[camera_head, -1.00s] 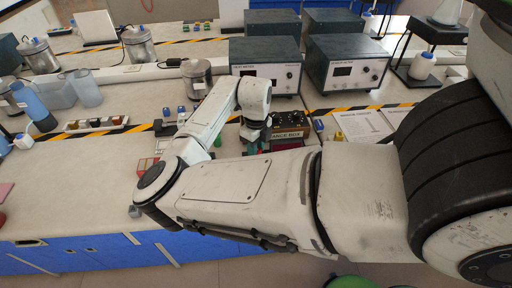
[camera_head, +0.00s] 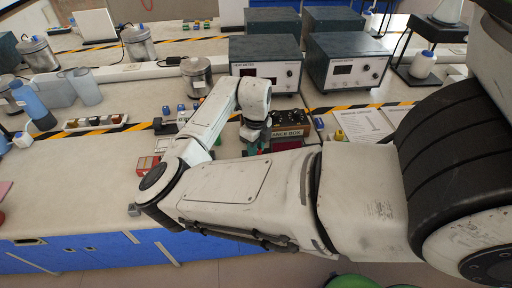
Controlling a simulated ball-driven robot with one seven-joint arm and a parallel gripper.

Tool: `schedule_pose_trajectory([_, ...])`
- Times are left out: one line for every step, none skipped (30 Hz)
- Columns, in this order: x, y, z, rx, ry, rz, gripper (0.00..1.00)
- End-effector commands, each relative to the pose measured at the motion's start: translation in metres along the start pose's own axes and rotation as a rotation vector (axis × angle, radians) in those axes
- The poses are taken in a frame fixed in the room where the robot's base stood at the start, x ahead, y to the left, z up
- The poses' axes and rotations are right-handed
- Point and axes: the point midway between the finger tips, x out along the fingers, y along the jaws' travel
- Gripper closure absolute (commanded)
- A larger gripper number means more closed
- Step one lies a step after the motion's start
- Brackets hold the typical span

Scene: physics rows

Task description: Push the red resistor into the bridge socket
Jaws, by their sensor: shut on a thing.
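My gripper (camera_head: 254,148) points down at the bench beside the brown resistance box, at the end of my white arm. Its fingertips are small and mostly hidden by my own arm. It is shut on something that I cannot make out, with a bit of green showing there. I cannot pick out the red resistor or the bridge socket for certain. A dark red patch (camera_head: 288,145) lies just right of the gripper, partly behind my arm. The resistance box (camera_head: 290,121), with knobs on top, stands right behind that patch.
Grey meter boxes (camera_head: 347,62) stand at the back. A metal can (camera_head: 197,77) stands left of them. A white tray with coloured parts (camera_head: 95,124) lies at the left. A paper sheet (camera_head: 356,125) lies right of the box. The bench's front left is mostly clear.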

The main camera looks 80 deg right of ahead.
Motion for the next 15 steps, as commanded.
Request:
schedule_pose_trajectory([0.0013, 0.0000, -0.0001, 0.000, 0.000, 0.000, 1.00])
schedule_pose_trajectory([0.0019, 0.0000, -0.0001, 0.000, 0.000, 0.000, 1.00])
schedule_pose_trajectory([0.0026, 0.0000, 0.0000, 0.000, 0.000, 0.000, 1.00])
schedule_pose_trajectory([0.0032, 0.0000, 0.0000, 0.000, 0.000, 0.000, 1.00])
schedule_pose_trajectory([0.0038, 0.0000, 0.0000, 0.000, 0.000, 0.000, 1.00])
schedule_pose_trajectory([0.0045, 0.0000, 0.0000, 0.000, 0.000, 0.000, 1.00])
schedule_pose_trajectory([0.0050, 0.0000, 0.0000, 0.000, 0.000, 0.000, 1.00])
schedule_pose_trajectory([0.0056, 0.0000, 0.0000, 0.000, 0.000, 0.000, 1.00])
schedule_pose_trajectory([0.0063, 0.0000, 0.0000, 0.000, 0.000, 0.000, 1.00])
schedule_pose_trajectory([0.0068, 0.0000, 0.0000, 0.000, 0.000, 0.000, 1.00])
schedule_pose_trajectory([0.0074, 0.0000, 0.0000, -0.001, 0.000, 0.000, 1.00])
schedule_pose_trajectory([0.0081, 0.0000, 0.0000, -0.001, 0.000, 0.000, 1.00])
schedule_pose_trajectory([0.0086, 0.0000, 0.0001, -0.001, 0.000, 0.000, 1.00])
schedule_pose_trajectory([0.0092, 0.0000, 0.0000, -0.001, 0.000, 0.000, 1.00])
schedule_pose_trajectory([0.0099, 0.0000, 0.0000, -0.001, 0.000, 0.000, 1.00])
